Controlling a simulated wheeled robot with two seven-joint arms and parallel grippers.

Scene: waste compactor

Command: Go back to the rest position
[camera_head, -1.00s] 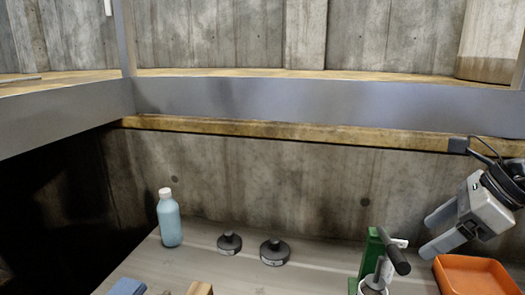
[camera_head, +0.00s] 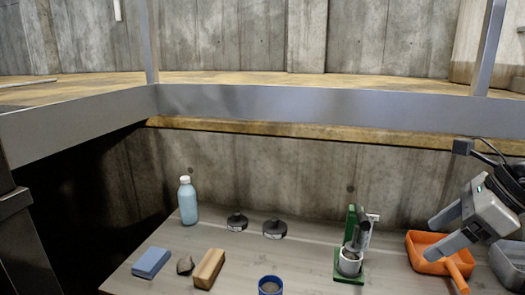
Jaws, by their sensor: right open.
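My right gripper (camera_head: 447,232) comes in from the right edge. Its two grey fingers are apart with nothing between them, in the air in front of the orange tray. The green compactor (camera_head: 350,262) stands upright on the table with a grey cup-like part in its frame. My left gripper is not in the picture.
On the table (camera_head: 225,265) are a blue bottle (camera_head: 188,203), two dark weights (camera_head: 237,222) (camera_head: 275,229), a blue block (camera_head: 151,262), a stone (camera_head: 185,265), a wooden block (camera_head: 209,268) and a blue cup (camera_head: 270,286). The orange tray (camera_head: 422,262) and a grey container (camera_head: 508,262) are at right.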

